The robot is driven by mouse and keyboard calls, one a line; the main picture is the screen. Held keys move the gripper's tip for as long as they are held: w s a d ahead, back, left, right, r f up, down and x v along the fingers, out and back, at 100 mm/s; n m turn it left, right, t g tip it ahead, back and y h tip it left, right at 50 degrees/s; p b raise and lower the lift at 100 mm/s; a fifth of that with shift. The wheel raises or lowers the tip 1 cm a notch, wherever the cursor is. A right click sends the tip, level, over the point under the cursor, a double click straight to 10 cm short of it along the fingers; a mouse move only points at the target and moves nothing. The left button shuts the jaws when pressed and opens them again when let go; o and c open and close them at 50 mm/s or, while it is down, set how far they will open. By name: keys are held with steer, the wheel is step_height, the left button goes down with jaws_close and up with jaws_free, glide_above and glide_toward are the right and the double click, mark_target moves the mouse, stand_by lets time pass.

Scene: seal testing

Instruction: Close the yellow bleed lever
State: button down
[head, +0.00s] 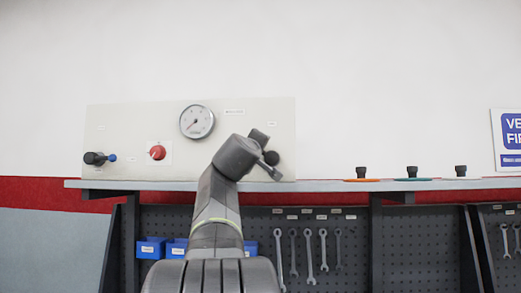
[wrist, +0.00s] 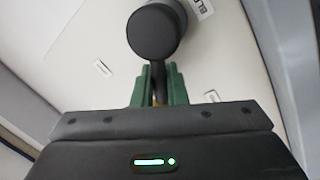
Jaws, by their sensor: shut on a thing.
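In the wrist view, the two green fingers of my gripper (wrist: 158,84) are closed around a thin lever, the bleed lever (wrist: 160,98), with a dull yellow-brown part showing between them. The lever runs up to a round black valve body (wrist: 153,34) just beyond the fingertips. In the head view, my gripper (head: 268,165) is at the right part of the pale test panel (head: 125,125). The dark round valve body (head: 272,157) shows beside it. My arm hides the lever in the head view, so its angle there cannot be told.
The panel also carries a round gauge (head: 196,121), a red knob (head: 157,152) and a black valve with a blue end (head: 97,158). It stands on a shelf (head: 320,186). Several black-topped items, such as one by an orange ring (head: 361,173), stand on the shelf at right.

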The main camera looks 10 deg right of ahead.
steer(key=n, duration=0.1)
steer(key=f+n+y, duration=0.1)
steer(key=n, duration=0.3)
steer(key=shift+w+a+f+t, duration=0.1)
steer(key=shift+a+f+t, duration=0.15)
steer(key=shift+f+t, duration=0.15)
steer(key=shift+f+n+y, duration=0.2)
steer(key=shift+n+y, duration=0.05)
steer(key=shift+n, duration=0.45)
steer(key=shift+f+n+y, duration=0.2)
steer(key=shift+n+y, duration=0.05)
steer(key=shift+n, duration=0.45)
steer(key=shift+f, duration=0.1)
steer(key=c, duration=1.5)
jaws_free()
steer(key=shift+a, duration=0.1)
steer(key=shift+c, duration=0.2)
steer(key=b+v, duration=0.4)
steer(key=v, duration=0.9)
steer(key=shift+s, duration=0.4)
steer(key=shift+w+f, duration=0.1)
steer(key=shift+w, duration=0.05)
